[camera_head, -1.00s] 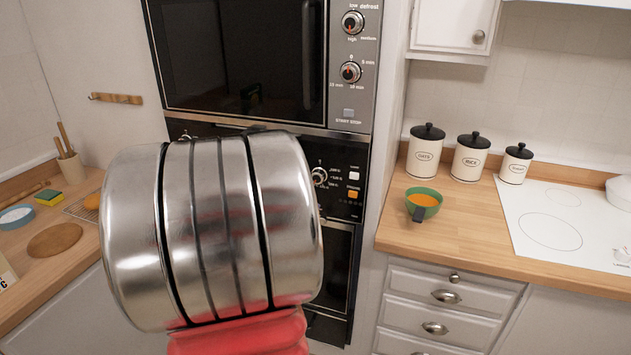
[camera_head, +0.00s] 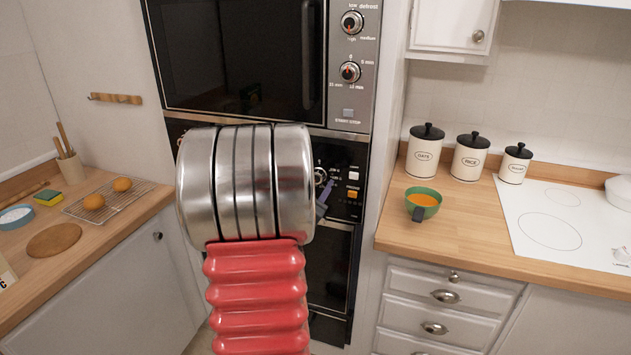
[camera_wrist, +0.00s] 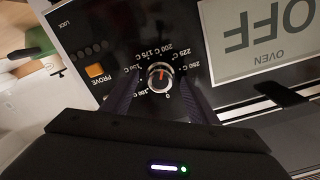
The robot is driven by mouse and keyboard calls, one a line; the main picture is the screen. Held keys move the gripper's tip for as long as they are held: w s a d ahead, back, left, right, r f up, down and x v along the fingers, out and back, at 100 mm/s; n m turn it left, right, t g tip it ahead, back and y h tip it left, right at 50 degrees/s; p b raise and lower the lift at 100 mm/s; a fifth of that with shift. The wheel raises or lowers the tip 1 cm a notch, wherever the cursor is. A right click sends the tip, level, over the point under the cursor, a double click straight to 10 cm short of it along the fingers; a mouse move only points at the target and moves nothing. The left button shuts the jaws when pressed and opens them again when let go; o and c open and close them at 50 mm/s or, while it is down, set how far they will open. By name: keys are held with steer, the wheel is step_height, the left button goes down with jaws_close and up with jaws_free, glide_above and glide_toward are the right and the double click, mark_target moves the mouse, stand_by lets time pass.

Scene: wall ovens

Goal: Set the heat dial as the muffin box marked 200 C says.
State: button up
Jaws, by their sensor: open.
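The heat dial (camera_wrist: 160,77) is a round silver knob with a red mark, ringed by temperature labels on a black panel. It also shows partly in the head view (camera_head: 320,176), beside my arm. The red mark lies on the side toward the 175 C and 200 C labels; its exact setting is too small to read. My gripper (camera_wrist: 160,99) is open, with a dark finger on each side of the dial; I cannot tell whether they touch it. A card or box (camera_head: 6,276) with a dark letter is cut off at the left edge; I cannot read its marking.
The oven display (camera_wrist: 264,38) reads OFF, and an orange PROVE button (camera_wrist: 95,71) sits left of the dial. A microwave (camera_head: 240,55) is above. A green bowl (camera_head: 423,202) and canisters (camera_head: 470,157) stand on the right counter. Muffins (camera_head: 94,201) sit on a rack at left.

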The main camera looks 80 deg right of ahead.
steer(key=shift+c, duration=0.2)
steer(key=c, duration=1)
steer(key=shift+n, duration=0.7)
steer(key=o, duration=1)
steer(key=shift+o, duration=0.2)
steer(key=shift+a, duration=0.1)
steer(key=w+a, duration=0.1)
steer(key=a, duration=1.2)
steer(key=shift+w+a, duration=0.15)
steer(key=shift+a, duration=0.15)
steer(key=shift+f, duration=0.1)
